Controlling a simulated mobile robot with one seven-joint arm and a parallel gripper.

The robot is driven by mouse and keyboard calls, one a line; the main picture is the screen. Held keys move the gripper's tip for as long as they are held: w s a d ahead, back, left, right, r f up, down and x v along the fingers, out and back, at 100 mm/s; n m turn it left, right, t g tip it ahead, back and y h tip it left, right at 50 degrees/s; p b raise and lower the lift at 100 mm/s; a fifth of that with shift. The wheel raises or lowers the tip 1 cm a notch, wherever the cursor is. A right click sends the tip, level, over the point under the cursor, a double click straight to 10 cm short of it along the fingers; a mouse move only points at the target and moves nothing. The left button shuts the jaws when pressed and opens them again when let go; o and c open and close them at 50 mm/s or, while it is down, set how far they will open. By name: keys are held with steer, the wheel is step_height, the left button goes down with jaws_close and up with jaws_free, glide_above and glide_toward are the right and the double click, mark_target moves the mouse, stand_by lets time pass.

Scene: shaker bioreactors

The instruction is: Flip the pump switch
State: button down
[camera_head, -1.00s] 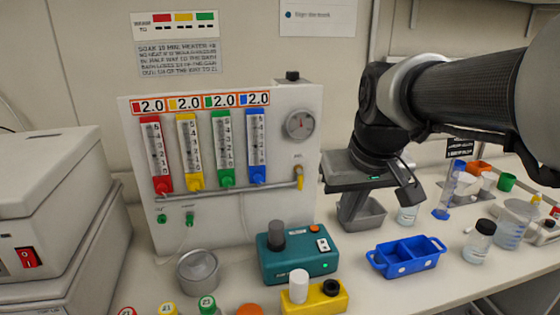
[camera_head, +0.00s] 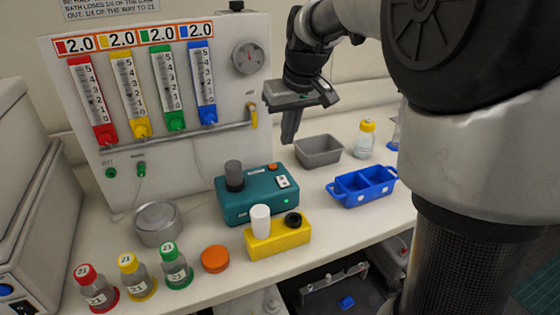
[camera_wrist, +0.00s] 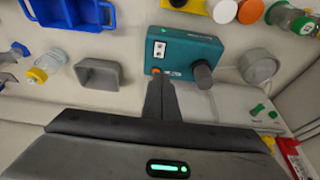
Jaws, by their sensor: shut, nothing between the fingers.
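The teal pump box (camera_head: 235,207) stands on the bench, with a grey knob (camera_head: 234,175) on top, an orange button (camera_head: 272,166) and a lit green light. A white switch plate with dark marks (camera_head: 284,182) is on its top; it also shows in the wrist view (camera_wrist: 159,49). My gripper (camera_head: 288,141) is shut and empty, its fingers pointing down, above and behind the box's right end. In the wrist view the fingertips (camera_wrist: 160,79) appear close to the orange button, apart from the switch. I cannot tell the switch's position.
A yellow block (camera_head: 270,243) with a white cap stands in front of the box. A grey tray (camera_head: 320,151) and a blue tray (camera_head: 362,195) lie to the right. A flowmeter panel (camera_head: 95,150) rises behind. Small bottles and a metal lidded tin (camera_head: 158,228) are left.

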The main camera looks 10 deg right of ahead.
mark_target(280, 178)
steer(key=x, duration=0.4)
steer(key=b+x, duration=0.1)
steer(key=x, duration=0.8)
steer(key=shift+s+f, duration=0.25)
steer(key=shift+f, duration=0.25)
steer(key=shift+w+f+b, duration=0.1)
steer(key=shift+f+b, duration=0.3)
steer(key=shift+r, duration=0.2)
steer(key=shift+f, duration=0.1)
